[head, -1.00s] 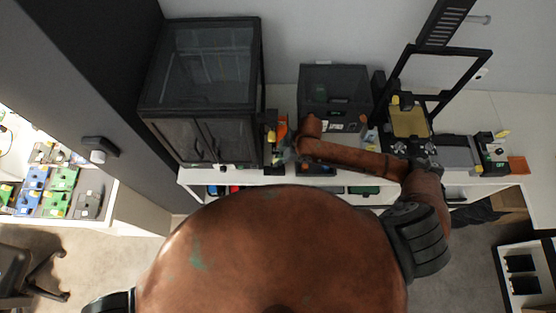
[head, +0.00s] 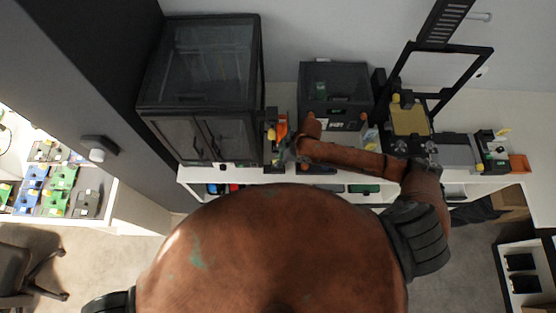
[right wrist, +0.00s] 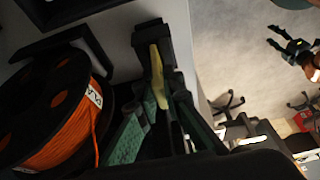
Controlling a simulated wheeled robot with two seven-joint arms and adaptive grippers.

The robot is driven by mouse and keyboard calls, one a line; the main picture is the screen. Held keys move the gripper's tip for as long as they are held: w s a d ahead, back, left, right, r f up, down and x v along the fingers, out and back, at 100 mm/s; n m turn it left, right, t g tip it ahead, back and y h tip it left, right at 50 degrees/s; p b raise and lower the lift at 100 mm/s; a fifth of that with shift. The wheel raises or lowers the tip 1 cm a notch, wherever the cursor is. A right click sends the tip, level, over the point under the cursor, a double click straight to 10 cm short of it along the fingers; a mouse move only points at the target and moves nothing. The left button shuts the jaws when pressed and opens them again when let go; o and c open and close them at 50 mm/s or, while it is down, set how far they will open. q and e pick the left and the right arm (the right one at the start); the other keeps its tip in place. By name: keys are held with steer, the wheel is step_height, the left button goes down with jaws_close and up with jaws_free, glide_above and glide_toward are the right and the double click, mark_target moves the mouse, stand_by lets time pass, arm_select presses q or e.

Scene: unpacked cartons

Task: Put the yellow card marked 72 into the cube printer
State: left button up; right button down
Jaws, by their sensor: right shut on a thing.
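My right gripper (head: 287,153) is at the front of the bench, between the tall dark cabinet-like printer (head: 202,80) and the smaller box-shaped dark printer (head: 334,90). I cannot tell by sight which is the cube printer. In the right wrist view its green-grey fingers (right wrist: 157,112) are shut on a thin yellow card (right wrist: 162,60). The card's far end is at a black holder (right wrist: 151,38); I cannot tell whether it is inside or only against it. The number is not readable. My left gripper is out of view.
An orange filament spool (right wrist: 70,125) stands close beside the right gripper. A side table (head: 140,205) stands at the left.

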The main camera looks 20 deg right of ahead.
steer(key=shift+f, duration=0.9)
steer(key=c, duration=2)
jaws_free()
steer(key=v, duration=1.2)
